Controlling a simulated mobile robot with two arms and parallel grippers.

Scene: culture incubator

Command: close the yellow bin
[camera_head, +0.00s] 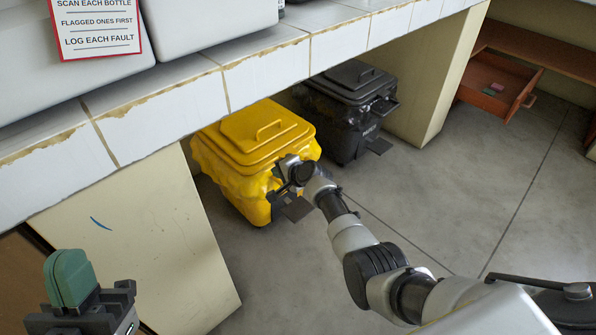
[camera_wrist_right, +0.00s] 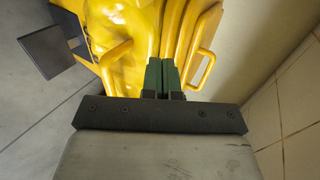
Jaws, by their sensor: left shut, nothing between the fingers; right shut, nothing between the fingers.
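The yellow bin (camera_head: 237,193) stands on the floor under the tiled counter, with bulging yellow material around its rim. Its lid (camera_head: 243,129), with a loop handle, lies flat over the top; I cannot tell if it is fully seated. My right arm reaches to the bin's front right side, its fingertips hidden in the head view. In the right wrist view my right gripper (camera_wrist_right: 162,78) is shut and empty, its green fingers against or very near the yellow bin (camera_wrist_right: 135,22). My left gripper (camera_head: 70,280) is shut and empty at the lower left, away from the bin.
A black bin (camera_head: 345,108) stands behind and to the right of the yellow one. A dark pedal plate (camera_head: 298,209) juts from the yellow bin's front. The counter edge (camera_head: 262,75) overhangs the bins. An open drawer (camera_head: 497,88) is at the far right. The grey floor between is clear.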

